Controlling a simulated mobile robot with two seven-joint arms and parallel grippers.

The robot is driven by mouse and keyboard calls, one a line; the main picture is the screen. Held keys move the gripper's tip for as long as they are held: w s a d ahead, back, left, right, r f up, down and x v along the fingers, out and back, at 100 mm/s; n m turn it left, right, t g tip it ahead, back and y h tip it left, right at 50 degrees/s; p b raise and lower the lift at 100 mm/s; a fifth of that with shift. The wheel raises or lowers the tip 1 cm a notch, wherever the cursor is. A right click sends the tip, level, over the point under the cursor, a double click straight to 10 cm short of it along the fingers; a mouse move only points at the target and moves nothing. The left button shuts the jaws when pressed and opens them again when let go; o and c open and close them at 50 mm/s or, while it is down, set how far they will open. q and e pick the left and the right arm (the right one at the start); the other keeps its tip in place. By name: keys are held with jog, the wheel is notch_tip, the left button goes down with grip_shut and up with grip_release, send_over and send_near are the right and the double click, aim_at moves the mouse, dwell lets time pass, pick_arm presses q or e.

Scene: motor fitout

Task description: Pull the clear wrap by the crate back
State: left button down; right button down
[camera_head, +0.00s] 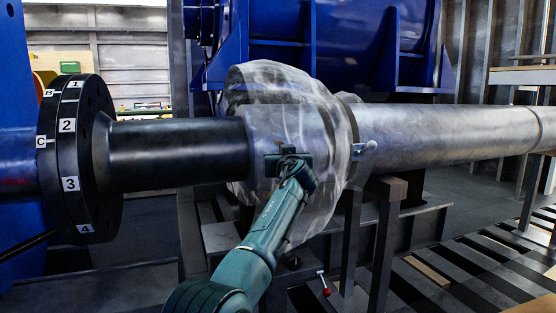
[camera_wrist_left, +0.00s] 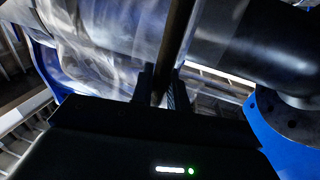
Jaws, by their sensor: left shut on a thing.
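The clear wrap (camera_head: 325,110) is a see-through, creased sheet bunched around the middle of the long shaft, bulging over a wide part. It also shows in the left wrist view (camera_wrist_left: 95,40). Its left edge lies against the bare black shaft section (camera_head: 180,150). My left gripper (camera_head: 287,165) is at the near side of the wrap, close to that left edge. In the left wrist view its fingers (camera_wrist_left: 162,88) are shut on a dark strip at the wrap's edge. The exact grip is partly hidden. I cannot make out a crate. My right gripper is not in view.
A black flange (camera_head: 88,155) with number labels stands at the left. A grey pipe (camera_head: 450,135) runs right from the wrap. A blue housing (camera_head: 345,45) stands behind. A wooden block (camera_head: 388,188) sits on the stand below. A red-knobbed lever (camera_head: 325,290) is low in front.

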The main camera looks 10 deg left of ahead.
pick_arm(q)
jog(key=shift+a, duration=0.1)
jog(key=c, duration=1.4)
grip_release()
jog(key=shift+c, duration=0.2)
jog(key=b+v, duration=0.2)
jog(key=v, duration=1.1)
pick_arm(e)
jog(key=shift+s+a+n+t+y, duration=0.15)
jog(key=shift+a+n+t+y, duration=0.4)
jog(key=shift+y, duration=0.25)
pick_arm(q)
jog(key=shift+s, duration=0.1)
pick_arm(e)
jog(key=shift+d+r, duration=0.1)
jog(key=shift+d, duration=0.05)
